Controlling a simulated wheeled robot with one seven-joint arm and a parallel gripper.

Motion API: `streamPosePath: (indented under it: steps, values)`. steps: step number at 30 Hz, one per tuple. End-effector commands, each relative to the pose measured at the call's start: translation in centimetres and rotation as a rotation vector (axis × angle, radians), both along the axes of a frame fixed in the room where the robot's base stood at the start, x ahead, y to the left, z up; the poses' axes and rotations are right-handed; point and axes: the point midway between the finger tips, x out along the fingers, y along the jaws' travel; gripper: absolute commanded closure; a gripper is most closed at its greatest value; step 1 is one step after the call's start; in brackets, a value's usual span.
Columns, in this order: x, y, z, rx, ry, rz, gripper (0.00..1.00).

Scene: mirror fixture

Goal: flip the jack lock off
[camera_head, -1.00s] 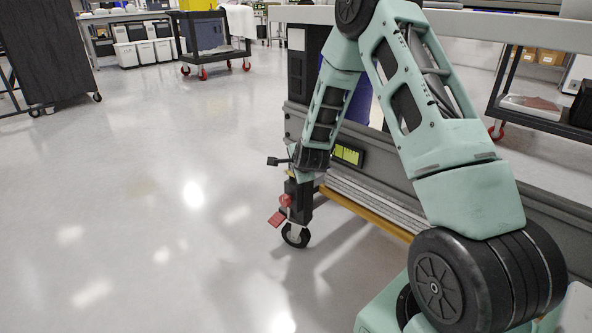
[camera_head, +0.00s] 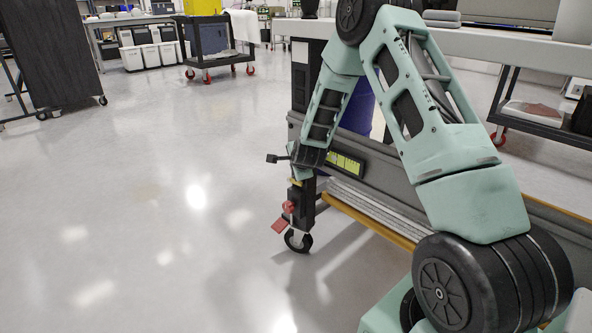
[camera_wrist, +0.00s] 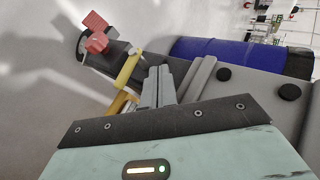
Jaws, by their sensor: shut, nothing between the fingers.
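The jack lock is a small red part (camera_head: 289,207) on the black jack leg (camera_head: 297,201), at the near left corner of the grey fixture. A red flap (camera_head: 279,225) hangs below it, beside the caster wheel (camera_head: 298,241). In the wrist view the red lock (camera_wrist: 97,34) is at upper left, tilted and in plain sight. My gripper (camera_head: 295,174) is just above the leg's top, over the red lock and apart from it. It is shut and empty.
The grey fixture side (camera_head: 400,190) with a yellow rail (camera_head: 365,221) runs close to my arm on the right. A blue drum (camera_wrist: 212,52) lies beyond it in the wrist view. The floor (camera_head: 130,200) to the left is clear; carts stand far back.

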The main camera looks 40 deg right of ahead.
Motion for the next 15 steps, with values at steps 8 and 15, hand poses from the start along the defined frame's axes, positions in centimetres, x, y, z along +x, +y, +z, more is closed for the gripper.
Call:
streamPosePath:
  steps: [8,15]
  values:
    - [-4.5,1.9,4.3,0.001,0.002,0.001,1.00]
    - [-6.9,2.9,5.9,0.000,0.000,0.000,1.00]
